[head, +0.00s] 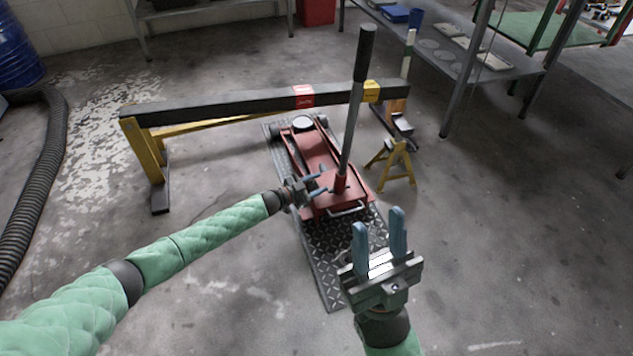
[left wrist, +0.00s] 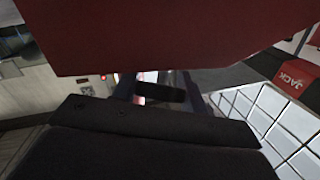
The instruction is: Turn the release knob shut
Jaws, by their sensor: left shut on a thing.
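A red floor jack (head: 315,152) stands on a dark tread-plate mat (head: 335,250), its long handle (head: 352,120) leaning up and back. My left gripper (head: 322,183) is at the jack's near left side, by the handle base. In the left wrist view its fingers close on a small dark piece, which seems to be the release knob (left wrist: 160,92), under a red jack panel (left wrist: 160,35). The knob is too small to tell in the head view, and its turn angle cannot be read. My right gripper (head: 378,222) is open and empty, in front of the jack.
A dark beam (head: 225,105) on yellow legs crosses just behind and over the jack. A yellow stand (head: 393,162) is right of the jack. A shelf table (head: 450,50) stands at back right, a black hose (head: 40,170) at far left. The floor at front right is clear.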

